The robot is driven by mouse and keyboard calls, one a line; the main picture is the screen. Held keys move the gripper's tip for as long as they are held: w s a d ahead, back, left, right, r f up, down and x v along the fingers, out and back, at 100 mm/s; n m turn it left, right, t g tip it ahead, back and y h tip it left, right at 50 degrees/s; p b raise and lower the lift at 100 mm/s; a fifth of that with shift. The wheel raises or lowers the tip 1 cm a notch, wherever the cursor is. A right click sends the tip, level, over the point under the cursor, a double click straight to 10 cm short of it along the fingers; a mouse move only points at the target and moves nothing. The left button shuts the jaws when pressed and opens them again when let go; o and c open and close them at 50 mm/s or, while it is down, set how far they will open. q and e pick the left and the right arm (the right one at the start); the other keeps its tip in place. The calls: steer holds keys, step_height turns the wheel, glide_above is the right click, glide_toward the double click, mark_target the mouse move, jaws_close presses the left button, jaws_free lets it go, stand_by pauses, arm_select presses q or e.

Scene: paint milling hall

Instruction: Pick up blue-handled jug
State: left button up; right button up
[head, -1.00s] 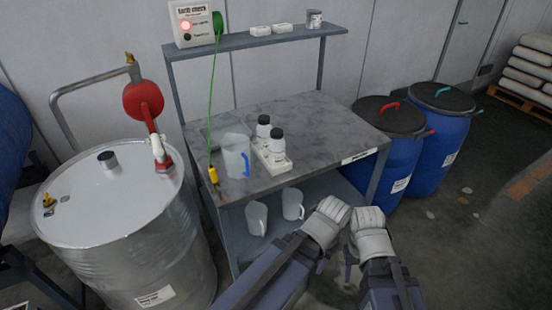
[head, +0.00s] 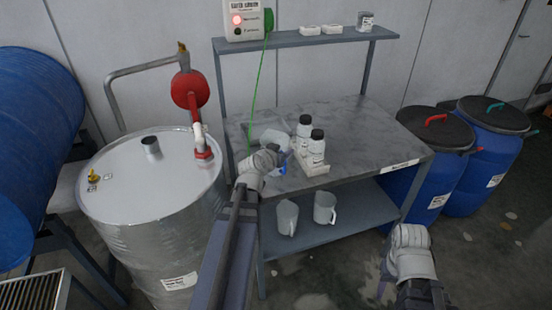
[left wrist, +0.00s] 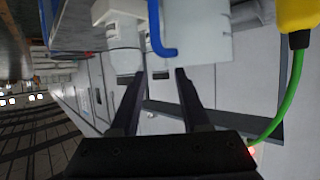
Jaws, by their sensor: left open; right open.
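The blue-handled jug stands on the grey table top. In the head view its pale body (head: 272,134) is partly hidden behind my left gripper (head: 272,156), and a bit of the blue handle shows beside the gripper. In the left wrist view, which is upside down, the jug (left wrist: 202,40) and its blue handle (left wrist: 160,38) are just beyond the open fingertips (left wrist: 158,74). Nothing is between the fingers, and I cannot tell whether they touch the jug. My right gripper (head: 384,284) is open and empty, low in front of the table's right side.
Two black-capped bottles (head: 316,147) stand in a white holder right of the jug. A green cable (head: 253,95) hangs close by, with a yellow clamp (left wrist: 298,15) at its end. Two pale jugs (head: 287,217) are on the lower shelf. A metal drum (head: 155,185) is left.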

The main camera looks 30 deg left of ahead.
arm_select(q)
steer(key=shift+a+r+b+x, duration=0.1)
steer(key=shift+a+b+x, duration=0.3)
steer(key=shift+x, duration=0.9)
steer(key=shift+a+r+b+x, duration=0.1)
steer(key=shift+b+x, duration=0.55)
steer(key=shift+x, duration=0.7)
steer(key=shift+a+b+x, duration=0.2)
steer(key=shift+b+x, duration=0.3)
steer(key=shift+x, duration=0.8)
steer(key=shift+s+r, duration=0.1)
jaws_close()
